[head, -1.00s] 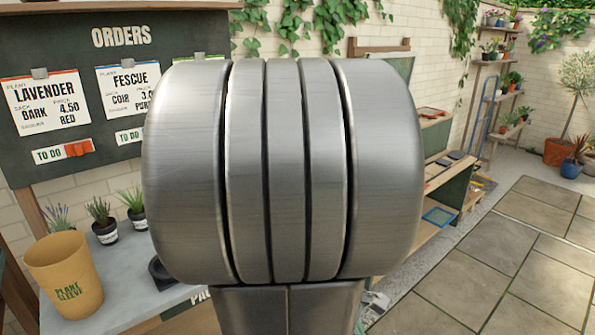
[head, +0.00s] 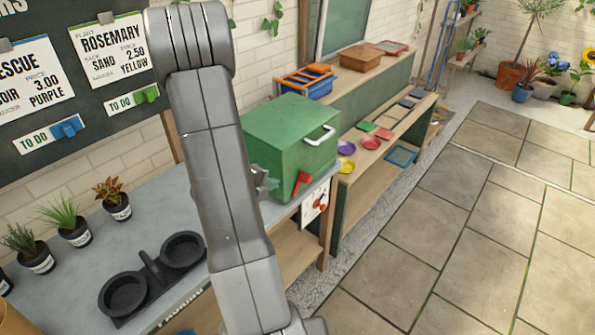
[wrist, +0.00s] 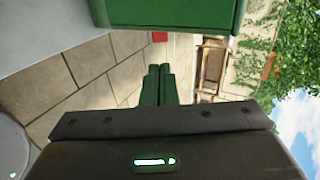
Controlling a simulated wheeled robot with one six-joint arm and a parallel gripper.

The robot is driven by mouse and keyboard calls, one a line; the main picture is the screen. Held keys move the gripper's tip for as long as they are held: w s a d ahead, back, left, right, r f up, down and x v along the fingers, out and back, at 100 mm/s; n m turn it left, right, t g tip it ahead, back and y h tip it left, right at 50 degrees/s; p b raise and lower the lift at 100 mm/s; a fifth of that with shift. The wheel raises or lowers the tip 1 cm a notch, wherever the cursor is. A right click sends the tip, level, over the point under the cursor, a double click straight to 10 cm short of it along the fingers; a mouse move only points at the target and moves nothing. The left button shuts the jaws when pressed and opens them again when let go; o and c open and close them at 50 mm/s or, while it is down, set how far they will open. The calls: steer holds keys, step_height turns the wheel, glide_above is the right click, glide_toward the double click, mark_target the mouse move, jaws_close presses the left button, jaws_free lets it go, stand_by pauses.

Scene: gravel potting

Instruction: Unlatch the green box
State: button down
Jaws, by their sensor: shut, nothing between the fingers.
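The green box (head: 275,135) stands on the right end of the grey bench, with a white handle (head: 320,137) on its front face and a red latch (head: 302,183) low on that face. The box also fills the top of the wrist view (wrist: 170,12), where a small red piece (wrist: 160,37) shows at its lower edge. My gripper (wrist: 160,69) is shut and empty, its two dark green fingers side by side and pointing towards the red piece, apart from it. In the head view my arm hides most of the gripper.
Several potted plants (head: 73,228) and a black double holder (head: 150,280) are on the bench at left. A wooden shelf to the right holds coloured saucers (head: 370,143) and crates (head: 360,58). The paved floor (head: 460,210) at right is clear.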

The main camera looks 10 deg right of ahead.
mark_target(306, 175)
steer(key=p+x, duration=0.2)
steer(key=x, duration=1.1)
steer(key=shift+d+f, duration=0.15)
steer(key=shift+d, duration=0.2)
steer(key=b+x, duration=0.2)
steer(key=shift+w+d+b, duration=0.2)
steer(key=shift+d+b, duration=0.05)
steer(key=shift+b, duration=0.15)
steer(key=shift+w+d+b, duration=0.3)
steer(key=shift+d, duration=0.05)
steer(key=shift+r, duration=0.2)
